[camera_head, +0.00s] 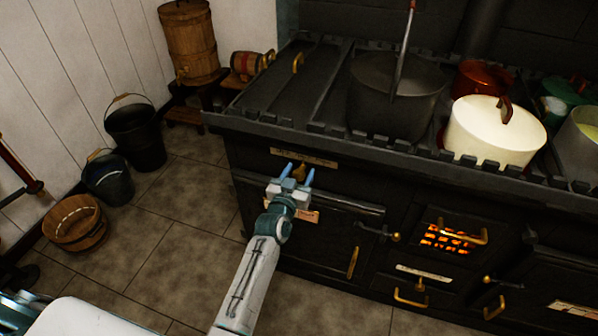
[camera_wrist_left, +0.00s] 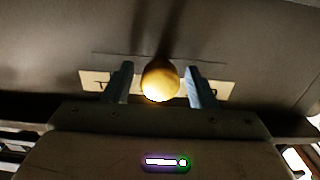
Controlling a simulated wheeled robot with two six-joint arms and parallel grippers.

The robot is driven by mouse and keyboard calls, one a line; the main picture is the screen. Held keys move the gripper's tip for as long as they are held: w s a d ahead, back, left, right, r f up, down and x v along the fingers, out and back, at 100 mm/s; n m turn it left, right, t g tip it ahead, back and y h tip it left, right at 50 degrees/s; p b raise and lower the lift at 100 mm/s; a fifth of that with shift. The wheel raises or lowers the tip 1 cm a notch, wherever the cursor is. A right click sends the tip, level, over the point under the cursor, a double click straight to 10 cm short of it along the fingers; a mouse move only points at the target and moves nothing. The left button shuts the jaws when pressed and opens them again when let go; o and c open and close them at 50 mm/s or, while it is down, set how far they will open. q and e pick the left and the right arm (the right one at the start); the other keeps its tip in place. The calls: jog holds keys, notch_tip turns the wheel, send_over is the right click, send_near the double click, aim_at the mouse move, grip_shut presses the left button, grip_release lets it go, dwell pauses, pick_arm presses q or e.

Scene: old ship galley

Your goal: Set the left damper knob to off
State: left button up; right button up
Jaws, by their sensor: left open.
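The left damper knob (camera_head: 300,171) is a small brass knob on the black stove front, at the upper left below the hob rail. In the left wrist view the round brass knob (camera_wrist_left: 160,81) sits between the two fingertips. My left gripper (camera_head: 297,174) is open around the knob, one finger on each side, and gaps show on both sides in the wrist view (camera_wrist_left: 160,84). A pale label plate (camera_head: 313,160) lies behind the knob; its text is too small to read. The knob's pointing direction cannot be told. My right gripper is not in view.
The black stove (camera_head: 350,200) carries a dark pot (camera_head: 385,105) with a ladle, a cream pot (camera_head: 490,135) and a red pot (camera_head: 482,78). Fire glows behind a grate (camera_head: 445,238). Buckets (camera_head: 135,135) and a wooden tub (camera_head: 74,222) stand on the floor at left.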

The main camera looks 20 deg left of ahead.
aim_at(283, 160)
pick_arm(q)
jog(key=shift+w, duration=0.15)
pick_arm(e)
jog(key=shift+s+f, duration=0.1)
pick_arm(q)
grip_shut()
jog(key=shift+a, duration=0.35)
jog(key=a+b, duration=0.1)
jog(key=a, duration=0.4)
jog(key=shift+w+a, duration=0.1)
jog(key=shift+a, duration=0.2)
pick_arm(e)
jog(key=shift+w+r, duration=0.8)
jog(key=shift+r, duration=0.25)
